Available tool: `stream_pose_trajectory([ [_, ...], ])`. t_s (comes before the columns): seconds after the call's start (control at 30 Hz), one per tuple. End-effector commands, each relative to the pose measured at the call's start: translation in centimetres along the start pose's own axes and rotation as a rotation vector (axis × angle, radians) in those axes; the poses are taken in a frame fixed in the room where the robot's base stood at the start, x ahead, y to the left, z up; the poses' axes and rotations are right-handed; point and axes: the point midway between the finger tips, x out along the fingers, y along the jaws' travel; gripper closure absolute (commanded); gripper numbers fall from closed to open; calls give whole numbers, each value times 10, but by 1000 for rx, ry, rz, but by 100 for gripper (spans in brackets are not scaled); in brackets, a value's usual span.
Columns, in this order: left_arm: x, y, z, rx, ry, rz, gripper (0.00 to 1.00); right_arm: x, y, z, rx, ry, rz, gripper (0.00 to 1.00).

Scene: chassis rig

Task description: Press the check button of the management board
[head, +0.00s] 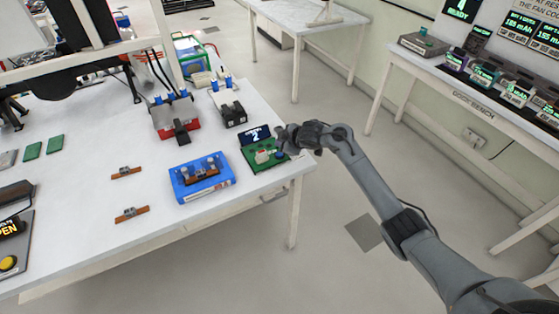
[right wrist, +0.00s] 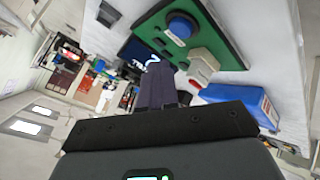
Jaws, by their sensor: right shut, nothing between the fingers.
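The management board is a green board (head: 262,160) at the table's right edge, with a small dark display reading 2 (head: 254,135). A round blue button (head: 280,154) sits on its right part. In the right wrist view the green board (right wrist: 228,50) carries the blue button (right wrist: 181,25) on a dark base and a white-and-red part (right wrist: 203,66). My right gripper (head: 284,135) is shut and empty, close beside the board's right side. Its closed fingers (right wrist: 158,72) show below the button in the wrist view; I see no contact. My left gripper is out of view.
A blue tray (head: 203,190) with a brown-and-grey part stands left of the board. A black block (head: 232,114) and a red-based unit (head: 175,120) stand behind. Small brown parts (head: 131,214) lie on the white table. Open floor lies to the right, before another bench (head: 480,103).

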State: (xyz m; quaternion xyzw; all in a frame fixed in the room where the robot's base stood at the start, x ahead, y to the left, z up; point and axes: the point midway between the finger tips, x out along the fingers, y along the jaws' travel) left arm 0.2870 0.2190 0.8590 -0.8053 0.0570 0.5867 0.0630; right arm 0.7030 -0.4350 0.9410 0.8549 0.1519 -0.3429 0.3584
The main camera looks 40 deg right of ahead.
Motion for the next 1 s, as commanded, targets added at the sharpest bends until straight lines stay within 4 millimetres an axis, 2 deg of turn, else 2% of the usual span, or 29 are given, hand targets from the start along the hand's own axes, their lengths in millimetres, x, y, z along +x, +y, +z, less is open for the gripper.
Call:
stream_pose_trajectory([
  [0.1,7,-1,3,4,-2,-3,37,10,-8,8,0,-2,-2,100],
  [0.3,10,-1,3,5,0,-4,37,16,-12,11,0,-1,-2,100],
  [1.0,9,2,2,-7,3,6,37,16,-12,12,0,-1,-2,100],
])
